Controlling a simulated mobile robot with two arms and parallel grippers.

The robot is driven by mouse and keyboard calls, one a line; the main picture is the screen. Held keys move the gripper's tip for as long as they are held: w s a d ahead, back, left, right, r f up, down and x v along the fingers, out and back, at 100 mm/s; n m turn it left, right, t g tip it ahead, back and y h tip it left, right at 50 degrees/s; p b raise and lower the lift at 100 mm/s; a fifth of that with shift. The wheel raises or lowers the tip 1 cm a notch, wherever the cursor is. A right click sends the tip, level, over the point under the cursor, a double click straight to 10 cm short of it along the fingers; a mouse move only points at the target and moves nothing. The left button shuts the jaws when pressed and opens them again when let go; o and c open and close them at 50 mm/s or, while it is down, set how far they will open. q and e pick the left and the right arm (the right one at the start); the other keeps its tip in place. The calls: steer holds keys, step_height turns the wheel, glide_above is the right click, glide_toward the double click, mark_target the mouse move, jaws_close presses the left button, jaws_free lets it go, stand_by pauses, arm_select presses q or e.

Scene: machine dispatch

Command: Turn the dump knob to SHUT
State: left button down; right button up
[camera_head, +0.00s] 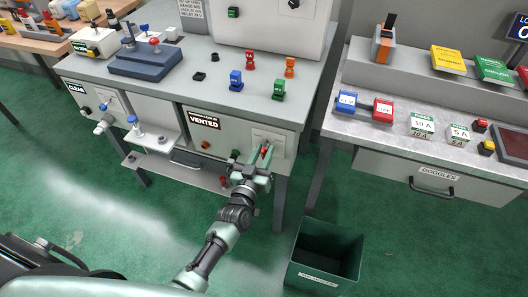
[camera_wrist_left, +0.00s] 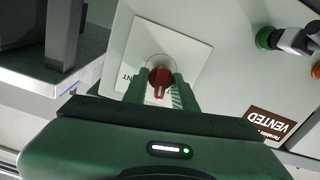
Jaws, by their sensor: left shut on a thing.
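The dump knob (camera_wrist_left: 160,80) is red, with a light pointer line, on a white square plate (camera_wrist_left: 185,47) in the left wrist view. The line points down toward my gripper's palm in that view. Part of a label ending in "NT" shows at the plate's left edge; other lettering is hidden. In the head view the plate (camera_head: 268,137) is at the right end of the cabinet front, and the knob is mostly covered. My left gripper (camera_wrist_left: 160,84) is shut on the knob, one finger on each side. My right gripper is not in view.
A "VENTED" sign (camera_head: 204,118) and green and orange-red buttons are left of the knob. A shelf with a blue-handled valve (camera_head: 133,120) juts out further left. A dark green bin (camera_head: 326,252) stands on the floor at right, near the goggles drawer (camera_head: 438,176).

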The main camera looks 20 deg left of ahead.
arm_select(q)
steer(key=n, duration=0.6)
steer(key=shift+a+f+n+b, duration=0.1)
steer(key=shift+n+b, duration=0.2)
steer(key=shift+b, duration=0.05)
stand_by(0.5)
steer(key=c, duration=1.5)
jaws_free()
steer(key=s, duration=0.8)
steer(key=shift+a, duration=0.2)
steer(key=shift+w, duration=0.1)
